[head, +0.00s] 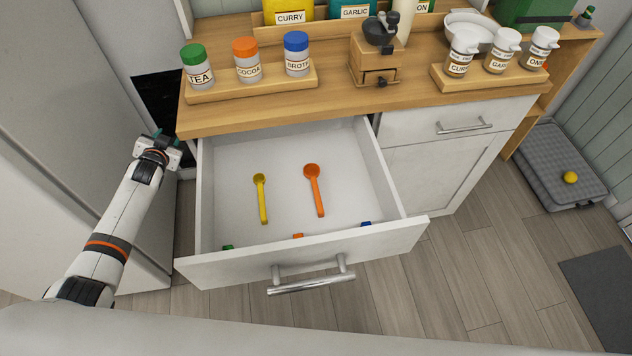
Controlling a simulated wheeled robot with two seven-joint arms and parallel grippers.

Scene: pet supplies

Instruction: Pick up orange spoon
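The orange spoon (315,190) lies in the open white drawer (284,228), right of centre, with its round bowl toward the back. A yellow spoon (262,199) lies to its left, apart from it. My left gripper (163,140) is outside the drawer, left of it, near the counter's left edge. It is away from both spoons. Its fingers are small and partly hidden, so I cannot tell whether they are open. My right gripper is not in view.
Small green, orange and blue items (298,237) show partly behind the drawer front. The wooden counter (330,101) above holds TEA, COCOA and BROTH jars (247,60), a grinder (375,58) and spice jars (501,52). A grey cushion (553,168) lies on the floor at right.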

